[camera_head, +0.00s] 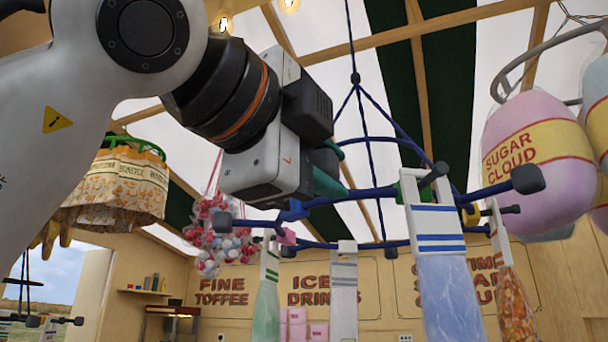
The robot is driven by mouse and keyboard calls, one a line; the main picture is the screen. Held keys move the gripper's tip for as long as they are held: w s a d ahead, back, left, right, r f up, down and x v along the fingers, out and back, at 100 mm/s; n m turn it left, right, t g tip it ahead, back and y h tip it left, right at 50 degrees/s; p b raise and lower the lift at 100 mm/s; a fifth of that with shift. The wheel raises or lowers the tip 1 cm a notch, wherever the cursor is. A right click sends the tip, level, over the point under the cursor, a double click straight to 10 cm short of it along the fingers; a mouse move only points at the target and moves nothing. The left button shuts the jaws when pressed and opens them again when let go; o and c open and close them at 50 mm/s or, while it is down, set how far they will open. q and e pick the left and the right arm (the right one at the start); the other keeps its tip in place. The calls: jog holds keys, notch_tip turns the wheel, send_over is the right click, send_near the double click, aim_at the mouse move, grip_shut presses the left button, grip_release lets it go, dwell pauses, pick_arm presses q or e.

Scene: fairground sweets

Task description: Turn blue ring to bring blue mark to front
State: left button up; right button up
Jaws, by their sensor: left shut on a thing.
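The blue ring (350,197) hangs overhead from dark blue ropes (355,78), with dark-tipped pegs sticking out around it. My left gripper (329,183) reaches in from the upper left and is shut on the near side of the ring. Its grip is partly hidden by the gripper body. A blue piece (292,211) sits on the ring just left of the fingers. A pink piece (285,236), a green piece (408,187) and a yellow piece (471,214) also show around the ring. My right gripper is not in view.
Striped-top bags hang from the pegs: a pale blue one (452,290) nearest, with green (266,310), whitish (344,300) and orange (508,290) ones around it. Pink Sugar Cloud bags (535,150) hang close at right. A patterned bag cluster (118,188) hangs at left.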

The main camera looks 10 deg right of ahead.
pick_arm(q)
jog(key=shift+s+d+b, duration=0.15)
jog(key=shift+s+d, duration=0.35)
jog(key=shift+d, duration=0.4)
jog(key=shift+s+d+b, duration=0.2)
jog(key=shift+s+d, duration=0.3)
jog(key=shift+d, duration=0.4)
jog(key=shift+s+d+b, duration=0.15)
jog(key=shift+s+d, duration=0.35)
jog(key=shift+d, duration=0.4)
jog(key=s+d, duration=0.1)
jog(key=d, duration=0.5)
jog(key=shift+s, duration=0.2)
jog(key=o, duration=0.7)
jog(key=b+v, duration=0.5)
jog(key=v, duration=0.5)
jog(key=shift+a, duration=0.15)
